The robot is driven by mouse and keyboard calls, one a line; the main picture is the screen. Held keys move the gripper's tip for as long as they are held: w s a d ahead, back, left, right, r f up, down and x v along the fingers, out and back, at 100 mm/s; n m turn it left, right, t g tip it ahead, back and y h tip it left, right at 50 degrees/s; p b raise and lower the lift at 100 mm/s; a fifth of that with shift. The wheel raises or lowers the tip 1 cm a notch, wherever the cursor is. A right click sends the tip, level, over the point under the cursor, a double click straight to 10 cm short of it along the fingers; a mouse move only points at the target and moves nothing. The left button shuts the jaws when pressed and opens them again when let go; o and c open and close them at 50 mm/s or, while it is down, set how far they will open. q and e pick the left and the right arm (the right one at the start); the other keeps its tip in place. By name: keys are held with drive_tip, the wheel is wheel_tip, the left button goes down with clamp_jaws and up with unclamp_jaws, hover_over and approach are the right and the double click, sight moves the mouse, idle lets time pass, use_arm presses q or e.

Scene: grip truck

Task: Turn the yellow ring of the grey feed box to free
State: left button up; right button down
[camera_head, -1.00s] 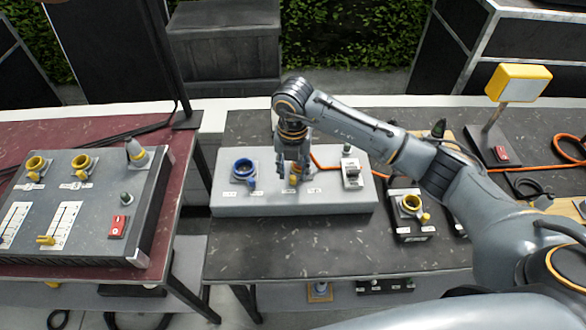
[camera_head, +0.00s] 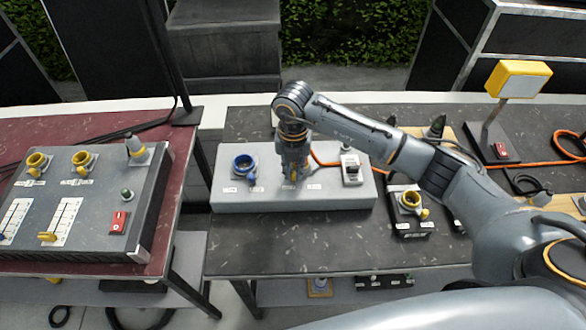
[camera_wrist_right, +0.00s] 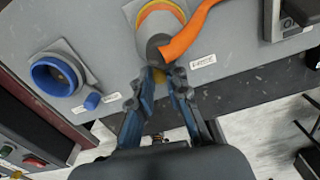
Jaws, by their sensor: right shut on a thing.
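The grey feed box (camera_head: 230,203) lies on the dark table in the head view. Its yellow ring (camera_wrist_right: 160,8) shows at the top of the right wrist view, around a grey plug (camera_wrist_right: 158,26) with an orange cable. My right gripper (camera_head: 293,176) points down over the box and hides most of the ring in the head view. In the wrist view its two fingers (camera_wrist_right: 163,82) are shut on the ring's yellow tab, between two white labels. The tab is mostly hidden by the fingertips. My left gripper is in neither view.
A blue ring socket (camera_head: 243,166) sits left of my gripper on the box, a switch (camera_head: 351,169) right of it. A small box with a yellow ring (camera_head: 410,200) stands further right. A panel (camera_head: 88,190) lies on the red table at left. The dark table's front is clear.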

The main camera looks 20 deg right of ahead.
drive_tip(key=shift+s+d+f+n+b, duration=0.15)
drive_tip(key=shift+d+n+b, duration=0.3)
drive_tip(key=shift+n+b, duration=0.6)
drive_tip(key=n+b, duration=0.1)
drive_tip(key=d+n+b, duration=0.1)
drive_tip(key=n+b, duration=0.2)
drive_tip(key=shift+s+d+b, duration=0.35)
drive_tip(key=d+n+b, duration=0.1)
drive_tip(key=n+b, duration=0.1)
drive_tip(key=shift+n+b, duration=0.3)
drive_tip(key=shift+n, duration=0.05)
drive_tip(key=shift+d+n+b, duration=0.25)
drive_tip(key=shift+n+b, duration=0.2)
drive_tip(key=shift+n, duration=0.05)
drive_tip(key=shift+r, duration=0.2)
drive_tip(key=c, duration=1.3)
unclamp_jaws()
wheel_tip(320, 180, up, 12)
